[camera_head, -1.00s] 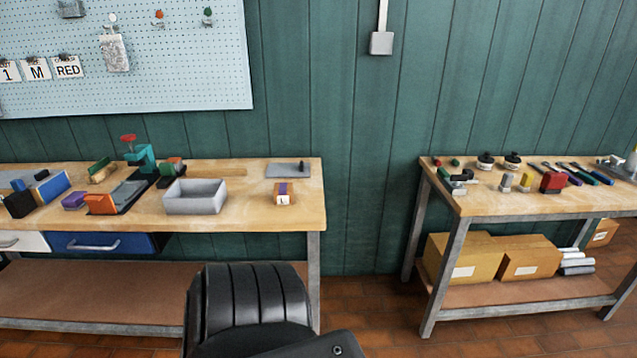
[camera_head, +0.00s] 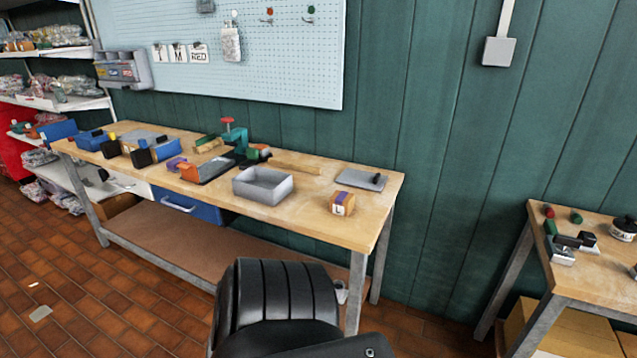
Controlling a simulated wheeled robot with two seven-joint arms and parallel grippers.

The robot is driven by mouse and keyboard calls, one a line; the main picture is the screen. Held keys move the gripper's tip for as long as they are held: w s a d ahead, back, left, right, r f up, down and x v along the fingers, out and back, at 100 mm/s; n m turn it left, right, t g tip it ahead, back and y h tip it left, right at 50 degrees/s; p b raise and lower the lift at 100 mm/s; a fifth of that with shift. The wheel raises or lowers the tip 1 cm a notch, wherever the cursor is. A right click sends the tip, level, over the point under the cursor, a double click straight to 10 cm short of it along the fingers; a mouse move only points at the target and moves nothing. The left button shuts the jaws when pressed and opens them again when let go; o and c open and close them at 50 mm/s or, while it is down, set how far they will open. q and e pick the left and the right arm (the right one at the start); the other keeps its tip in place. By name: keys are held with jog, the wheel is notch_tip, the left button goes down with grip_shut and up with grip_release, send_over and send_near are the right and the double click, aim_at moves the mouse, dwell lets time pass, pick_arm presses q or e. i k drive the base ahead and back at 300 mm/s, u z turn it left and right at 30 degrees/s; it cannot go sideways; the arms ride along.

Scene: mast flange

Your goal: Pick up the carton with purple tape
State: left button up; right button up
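The carton with purple tape (camera_head: 342,204) is a small tan box with a purple strip over it and a white label on its front. It sits upright on the right part of the left workbench (camera_head: 330,230), to the right of an open grey bin (camera_head: 263,186) and in front of a flat grey plate (camera_head: 361,180). Nothing touches the carton. Neither of my grippers shows in the head view.
A black padded seat-like shape (camera_head: 285,305) stands in front of the bench. A second workbench (camera_head: 590,265) is at the right, with a gap between the benches. Shelves (camera_head: 50,50) stand at the far left.

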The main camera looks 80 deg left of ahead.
aim_at(341, 202)
jog(key=u, duration=0.8)
jog(key=i, duration=0.75)
jog(key=u, duration=0.8)
